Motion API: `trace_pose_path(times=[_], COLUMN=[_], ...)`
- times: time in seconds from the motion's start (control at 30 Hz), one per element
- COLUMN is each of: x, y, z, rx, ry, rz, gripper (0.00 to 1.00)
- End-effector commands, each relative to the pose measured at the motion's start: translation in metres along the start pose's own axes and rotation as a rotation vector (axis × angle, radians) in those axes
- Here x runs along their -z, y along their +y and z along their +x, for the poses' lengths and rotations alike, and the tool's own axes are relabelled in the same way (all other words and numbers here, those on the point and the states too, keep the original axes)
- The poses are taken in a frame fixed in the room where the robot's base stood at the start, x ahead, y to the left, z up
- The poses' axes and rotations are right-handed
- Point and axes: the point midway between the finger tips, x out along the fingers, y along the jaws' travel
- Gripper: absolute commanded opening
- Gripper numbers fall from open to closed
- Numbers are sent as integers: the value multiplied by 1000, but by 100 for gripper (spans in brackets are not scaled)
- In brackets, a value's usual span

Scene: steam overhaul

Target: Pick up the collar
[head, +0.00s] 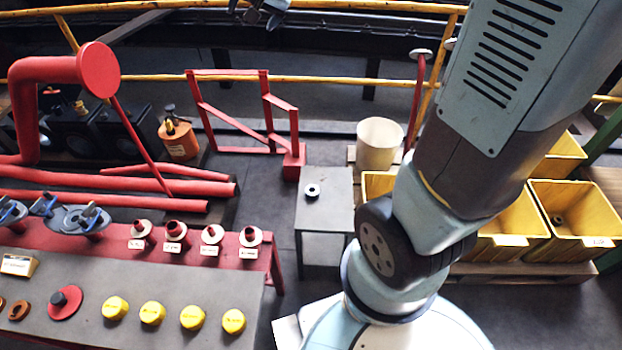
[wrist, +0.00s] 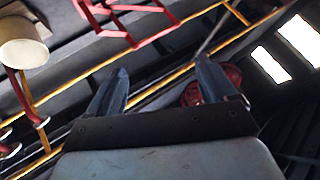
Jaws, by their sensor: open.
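The collar does not show in the wrist view.
A red-edged bench (head: 150,282) at the left holds yellow caps, labelled red fittings and handwheels. A cream bucket (head: 380,145) stands behind the small table. Yellow bins (head: 575,215) stand at the right, one holding a small ring. A red frame (head: 240,150) stands behind.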

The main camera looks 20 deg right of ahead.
Motion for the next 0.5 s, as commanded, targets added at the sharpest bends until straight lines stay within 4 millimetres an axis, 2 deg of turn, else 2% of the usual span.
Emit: trace_pose_path(times=[0.03,0.23,0.5], x=[2,14,12], y=[-3,-8,4], z=[19,86,177], rx=[-1,-21,-102], ry=[6,71,164], rz=[29,156,331], gripper=[85,85,85])
